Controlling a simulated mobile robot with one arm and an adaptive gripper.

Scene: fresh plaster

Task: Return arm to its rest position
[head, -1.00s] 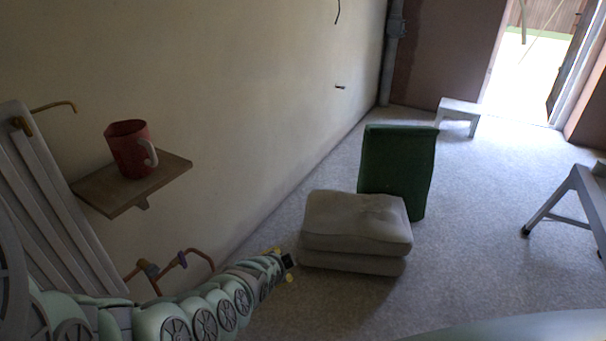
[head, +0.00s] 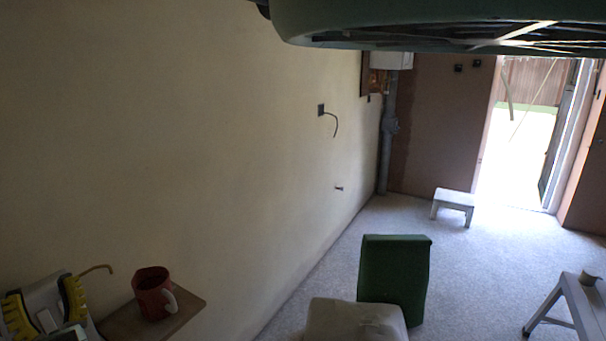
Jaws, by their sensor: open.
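The rest of my arm is mostly below the picture edge. A red mug (head: 152,294) with a pale handle stands upright on a small brown wall shelf (head: 188,314), to the right of my gripper and apart from it.
A green cushion (head: 393,268) stands upright behind a beige cushion (head: 354,322) on the floor. A small white stool (head: 453,202) is near the bright doorway (head: 525,140). A grey trestle (head: 575,300) stands at right. The floor between is clear.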

